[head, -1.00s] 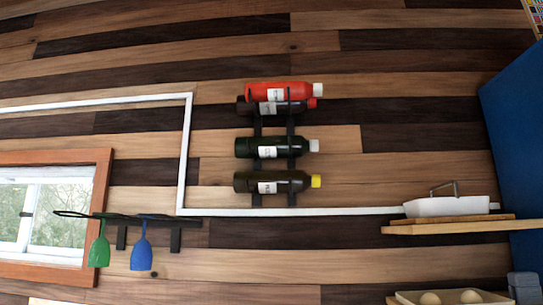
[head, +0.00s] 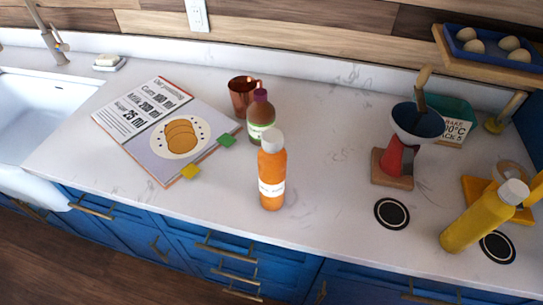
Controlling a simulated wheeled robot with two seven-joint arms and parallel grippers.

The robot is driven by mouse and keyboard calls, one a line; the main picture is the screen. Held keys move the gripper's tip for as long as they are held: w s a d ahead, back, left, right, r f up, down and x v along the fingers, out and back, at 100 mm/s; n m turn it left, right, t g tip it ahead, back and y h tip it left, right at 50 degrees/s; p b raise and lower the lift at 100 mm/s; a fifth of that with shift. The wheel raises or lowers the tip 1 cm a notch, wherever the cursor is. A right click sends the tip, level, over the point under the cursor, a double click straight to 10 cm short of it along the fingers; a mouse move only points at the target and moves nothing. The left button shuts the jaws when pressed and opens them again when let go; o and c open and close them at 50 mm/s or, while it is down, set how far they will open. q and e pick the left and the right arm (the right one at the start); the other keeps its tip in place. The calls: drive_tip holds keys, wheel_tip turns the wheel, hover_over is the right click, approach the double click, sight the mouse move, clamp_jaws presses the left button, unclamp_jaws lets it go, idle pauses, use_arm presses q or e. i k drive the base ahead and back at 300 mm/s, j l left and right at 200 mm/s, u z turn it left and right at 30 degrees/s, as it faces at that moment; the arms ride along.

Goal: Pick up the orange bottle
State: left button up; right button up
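The orange bottle (head: 271,178) stands upright on the white countertop (head: 325,190), near its front edge in the middle of the head view. It has a white cap and a white label. A brown bottle (head: 260,118) with a dark red cap stands just behind it, slightly left. Neither of my grippers shows in the head view.
An open recipe book (head: 172,143) lies to the left, and a copper mug (head: 243,95) stands behind. A red scale with a dark bowl (head: 400,150) and a tilted yellow bottle (head: 481,218) are at the right. Counter between the orange bottle and the scale is clear.

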sight(273, 158)
drive_tip(key=k+j, duration=0.2)
drive_tip(key=k, duration=0.25)
drive_tip(key=k+j, duration=0.2)
drive_tip(key=k, duration=0.2)
